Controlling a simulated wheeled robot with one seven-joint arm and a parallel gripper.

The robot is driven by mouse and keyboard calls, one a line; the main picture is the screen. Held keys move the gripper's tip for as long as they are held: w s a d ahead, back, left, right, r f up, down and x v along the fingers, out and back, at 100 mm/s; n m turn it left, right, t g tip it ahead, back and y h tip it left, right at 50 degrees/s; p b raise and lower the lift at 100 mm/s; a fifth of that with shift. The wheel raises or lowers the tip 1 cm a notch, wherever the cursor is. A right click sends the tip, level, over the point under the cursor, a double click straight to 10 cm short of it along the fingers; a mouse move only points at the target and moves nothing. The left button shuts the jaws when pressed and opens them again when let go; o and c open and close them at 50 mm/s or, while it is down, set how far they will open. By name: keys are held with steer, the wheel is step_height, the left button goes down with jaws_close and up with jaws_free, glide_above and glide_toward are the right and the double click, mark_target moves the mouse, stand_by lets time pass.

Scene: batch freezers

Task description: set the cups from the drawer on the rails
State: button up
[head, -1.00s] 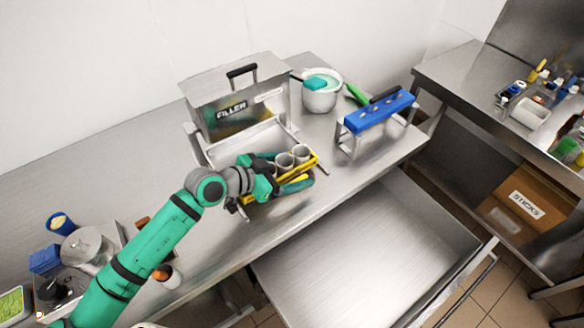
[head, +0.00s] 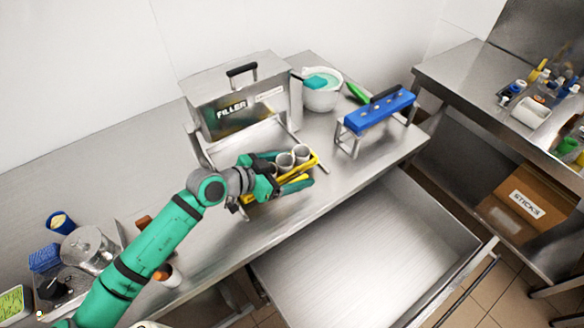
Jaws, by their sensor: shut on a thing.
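Two pale grey cups stand side by side at the yellow rails (head: 312,163) in front of the filler: a nearer cup (head: 284,160) and a farther cup (head: 301,152). My gripper (head: 288,172) is at the rails, its green fingers on either side of the nearer cup's place. It is shut on a cup, apparently the nearer one; the fingers and rail hide its lower part. The open drawer (head: 365,255) below the bench looks empty in its visible part.
The filler (head: 235,105) stands behind the rails. A white bucket (head: 322,95) and a blue rack on legs (head: 380,110) stand to the right. Pots and small items crowd the bench's left end. The drawer sticks out in front.

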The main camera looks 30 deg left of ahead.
steer(key=shift+d+f, duration=0.1)
steer(key=shift+f, duration=0.25)
steer(key=shift+d+f, duration=0.2)
steer(key=shift+f, duration=0.3)
steer(key=shift+a, duration=0.1)
stand_by(0.4)
steer(key=shift+f, duration=0.1)
stand_by(0.4)
steer(key=o, duration=1.2)
steer(key=shift+c, duration=0.2)
